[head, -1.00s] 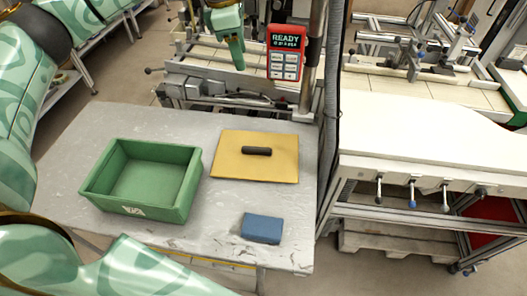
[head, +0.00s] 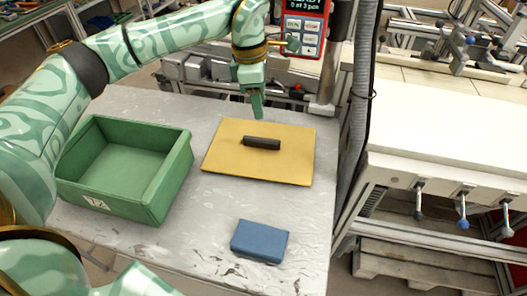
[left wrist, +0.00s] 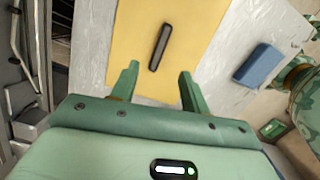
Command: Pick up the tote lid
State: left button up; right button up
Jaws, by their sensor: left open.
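The tote lid (head: 230,160) is a flat yellow board with a dark bar handle (head: 262,143) across its middle. It lies flat on the grey table, right of the green tote (head: 120,170), which is open and looks empty. My left gripper (head: 257,110) points down near the lid's far edge, behind the handle. In the left wrist view its two green fingers (left wrist: 159,82) are apart with nothing between them. The lid (left wrist: 190,30) and its handle (left wrist: 160,47) show ahead of the fingertips there. My right gripper does not show in the head view.
A blue block (head: 260,241) lies on the table (head: 205,225) in front of the lid; it also shows in the left wrist view (left wrist: 259,65). A red panel with buttons (head: 306,28) and a grey post stand behind the table. A white workbench (head: 450,130) is at the right.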

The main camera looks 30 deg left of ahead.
pick_arm(q)
jog(key=b, duration=0.2)
send_over(261, 139)
jog(key=f, duration=0.6)
jog(key=shift+w+f, duration=0.2)
notch_tip(261, 139, down, 6)
jog(key=shift+s+r+b, duration=0.15)
jog(key=shift+r+b, duration=0.05)
jog(key=shift+b, duration=0.8)
jog(key=shift+r, duration=0.2)
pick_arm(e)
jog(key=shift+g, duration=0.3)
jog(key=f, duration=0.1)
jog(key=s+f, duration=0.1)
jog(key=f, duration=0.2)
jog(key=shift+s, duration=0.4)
pick_arm(q)
grip_shut()
